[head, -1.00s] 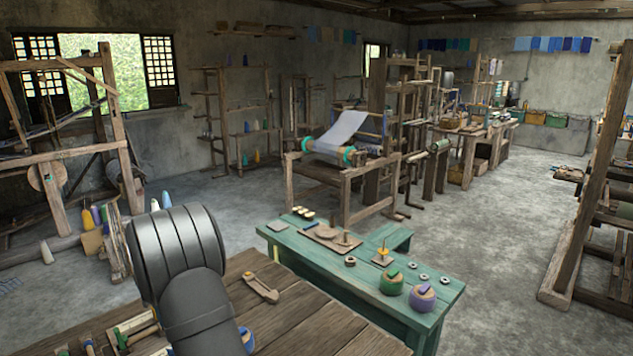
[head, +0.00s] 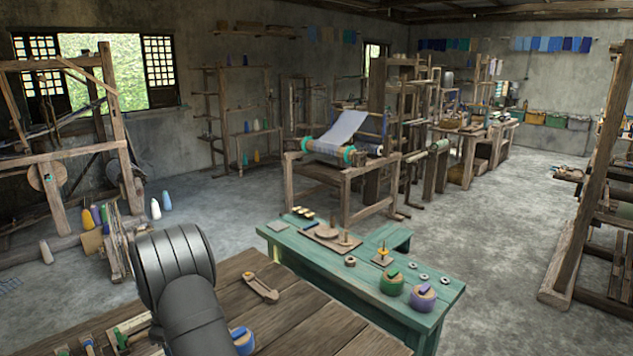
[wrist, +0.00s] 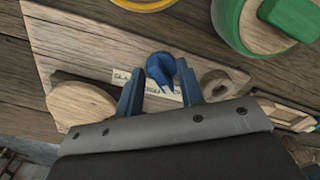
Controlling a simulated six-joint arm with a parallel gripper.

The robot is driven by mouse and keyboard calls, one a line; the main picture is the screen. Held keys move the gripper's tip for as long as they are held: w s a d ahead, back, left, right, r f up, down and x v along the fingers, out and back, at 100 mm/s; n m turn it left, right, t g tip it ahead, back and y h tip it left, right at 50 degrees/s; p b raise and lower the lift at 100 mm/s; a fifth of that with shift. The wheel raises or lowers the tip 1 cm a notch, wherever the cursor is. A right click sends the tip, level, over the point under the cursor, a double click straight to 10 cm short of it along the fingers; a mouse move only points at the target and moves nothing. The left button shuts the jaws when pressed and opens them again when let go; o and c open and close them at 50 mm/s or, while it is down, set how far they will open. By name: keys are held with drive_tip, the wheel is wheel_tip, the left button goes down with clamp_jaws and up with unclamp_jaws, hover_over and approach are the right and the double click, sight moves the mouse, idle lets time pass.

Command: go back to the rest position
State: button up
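My gripper (wrist: 158,88) shows in the wrist view with its two blue fingers spread apart. A small blue piece (wrist: 160,68) is in line with the gap between the fingertips. Part of a pale label shows between it and the fingers, and I cannot tell whether it touches the right one. Under it lies a pale wooden board (wrist: 85,45) on dark planks. In the head view my dark arm link stands at the lower left, and the gripper itself is out of that view.
In the wrist view a green round object (wrist: 290,15) is at the top right and a wooden disc (wrist: 80,105) at the left. In the head view a wooden table (head: 300,315) fills the foreground, with a green bench (head: 320,265) beside it carrying several small parts.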

drive_tip(key=m, duration=0.6)
drive_tip(key=shift+s+a+m, duration=0.1)
drive_tip(key=shift+s+m, duration=0.05)
drive_tip(key=shift+m, duration=0.25)
drive_tip(key=m, duration=0.7)
drive_tip(key=shift+s+a, duration=0.1)
drive_tip(key=shift+a, duration=0.05)
idle(0.4)
wheel_tip(320, 180, up, 17)
drive_tip(key=n, duration=0.9)
drive_tip(key=f, duration=1.7)
drive_tip(key=shift+w, duration=0.3)
